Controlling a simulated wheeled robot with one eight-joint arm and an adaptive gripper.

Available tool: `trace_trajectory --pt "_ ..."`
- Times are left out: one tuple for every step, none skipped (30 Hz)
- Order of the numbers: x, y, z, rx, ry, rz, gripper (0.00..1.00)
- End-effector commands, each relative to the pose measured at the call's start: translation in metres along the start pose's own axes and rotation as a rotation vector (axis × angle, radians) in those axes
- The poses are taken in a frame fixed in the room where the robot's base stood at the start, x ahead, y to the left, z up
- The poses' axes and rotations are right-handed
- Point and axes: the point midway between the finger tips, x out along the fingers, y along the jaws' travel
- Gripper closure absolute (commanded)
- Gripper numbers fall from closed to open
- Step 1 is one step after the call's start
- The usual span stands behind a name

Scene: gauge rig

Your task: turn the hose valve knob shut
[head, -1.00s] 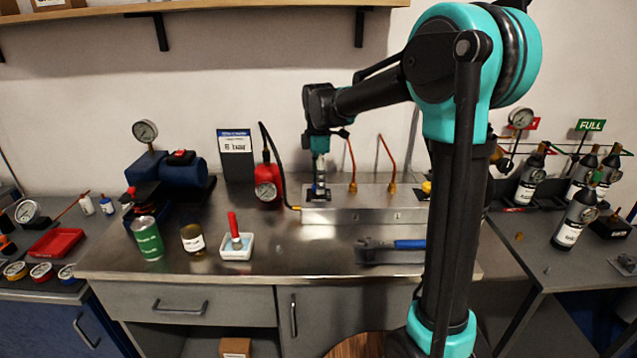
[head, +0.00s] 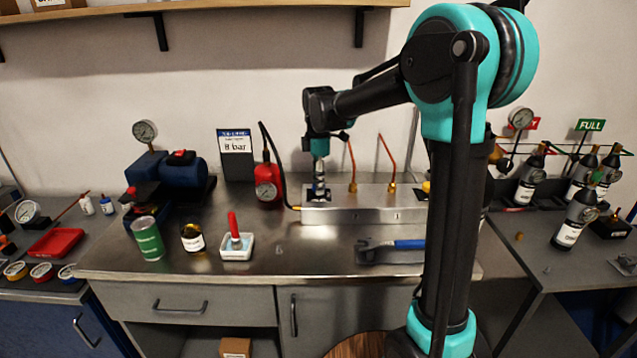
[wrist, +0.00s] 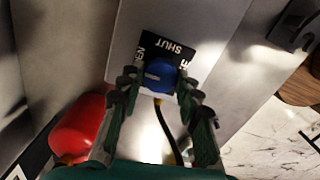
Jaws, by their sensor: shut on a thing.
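The hose valve knob (wrist: 160,74) is blue and round with a pale line on its top, in the wrist view. It sits on a black plate (wrist: 172,48) lettered "SHUT" and another word partly hidden. My gripper (wrist: 158,82) is shut on the knob, one finger on each side. In the head view my gripper (head: 319,190) points straight down at the left end of the metal manifold block (head: 365,215), and the knob is hidden there. The pale line runs roughly across between the fingers; I cannot tell exactly which word it points to.
Copper tubes (head: 352,165) rise behind. A spanner (head: 388,248) and a white tray with a red-handled brush (head: 237,246) lie in front.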

Motion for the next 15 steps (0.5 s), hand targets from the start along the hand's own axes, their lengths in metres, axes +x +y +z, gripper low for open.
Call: trace_trajectory --pt "-0.0001 0.0001 0.0 0.008 0.0 0.0 0.95" --pt "-0.0001 0.0001 0.0 0.014 0.0 0.0 0.95" --pt "-0.0001 0.0001 0.0 0.026 0.0 0.0 0.95" --pt "0.0 0.0001 0.0 0.037 0.0 0.0 0.95" --pt "0.0 0.0001 0.0 0.049 0.0 0.0 0.95" --pt "0.0 0.0001 0.0 0.069 0.0 0.0 0.95" --pt "0.0 0.0001 0.0 0.084 0.0 0.0 0.95" --pt "0.0001 0.0001 0.0 0.103 0.0 0.0 0.95" --pt "0.0001 0.0001 0.0 0.13 0.0 0.0 0.95" --pt "0.0001 0.0001 0.0 0.151 0.0 0.0 0.95" --pt "0.0001 0.0002 0.0 0.175 0.0 0.0 0.95" --pt "0.0001 0.0002 0.0 0.208 0.0 0.0 0.95" --pt "0.0001 0.0002 0.0 0.234 0.0 0.0 0.95" --pt "0.0002 0.0002 0.0 0.261 0.0 0.0 0.95" --pt "0.0002 0.0002 0.0 0.298 0.0 0.0 0.95"
